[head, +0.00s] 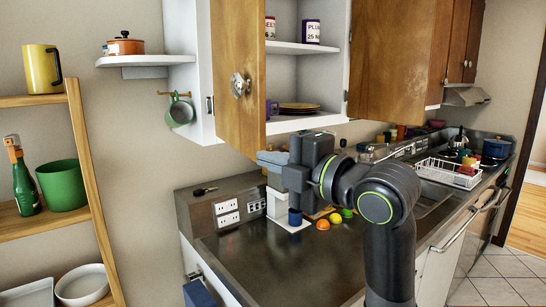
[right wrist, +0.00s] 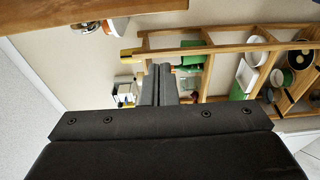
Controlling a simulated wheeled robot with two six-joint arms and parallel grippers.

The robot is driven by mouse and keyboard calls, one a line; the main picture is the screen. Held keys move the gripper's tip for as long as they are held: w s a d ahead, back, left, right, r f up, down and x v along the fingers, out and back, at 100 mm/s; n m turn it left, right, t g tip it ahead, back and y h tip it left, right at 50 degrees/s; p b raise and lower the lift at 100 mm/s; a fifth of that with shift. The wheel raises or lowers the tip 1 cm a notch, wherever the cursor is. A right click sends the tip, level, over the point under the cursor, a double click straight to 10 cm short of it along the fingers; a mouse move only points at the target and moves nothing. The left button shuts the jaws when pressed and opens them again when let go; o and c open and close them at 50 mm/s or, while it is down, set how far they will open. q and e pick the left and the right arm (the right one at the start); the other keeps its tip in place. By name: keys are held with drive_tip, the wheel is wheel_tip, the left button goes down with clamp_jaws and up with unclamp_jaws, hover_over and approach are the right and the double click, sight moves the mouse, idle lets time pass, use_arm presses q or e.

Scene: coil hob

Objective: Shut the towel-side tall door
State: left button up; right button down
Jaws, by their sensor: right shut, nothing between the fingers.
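A tall wooden upper-cabinet door (head: 237,75) stands open at the left end of the wall cabinet, swung out toward me. A round metal knob (head: 240,85) is on its face. The white shelves (head: 300,48) behind it are exposed. My right gripper (head: 268,160) is shut and empty, just below the door's lower edge, its fingers pointing left. I cannot tell whether it touches the door. In the right wrist view its fingers (right wrist: 158,85) are together, and a wooden edge (right wrist: 100,14) crosses the top. My left gripper is not in view. No towel is clearly recognisable.
A second wooden door (head: 395,55) is to the right. The dark counter (head: 275,265) holds fruit (head: 335,218) and a white stand (head: 278,208) near the gripper. A wooden rack (head: 88,185) with pots stands at left. A small white shelf (head: 145,61) holds an orange pot (head: 125,45).

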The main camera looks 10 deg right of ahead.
sight(259, 149)
drive_tip(key=w+p, duration=0.1)
drive_tip(key=w, duration=0.1)
drive_tip(key=w+a+p, duration=0.1)
drive_tip(key=w+p, duration=0.1)
drive_tip(key=w, duration=0.1)
drive_tip(key=w+a+p, duration=0.1)
drive_tip(key=w, duration=0.1)
drive_tip(key=shift+w+p, duration=0.25)
drive_tip(key=shift+p, duration=0.1)
drive_tip(key=shift+w+d, duration=0.1)
drive_tip(key=shift+d, duration=0.3)
drive_tip(key=shift+a, duration=0.1)
drive_tip(key=shift+a, duration=0.15)
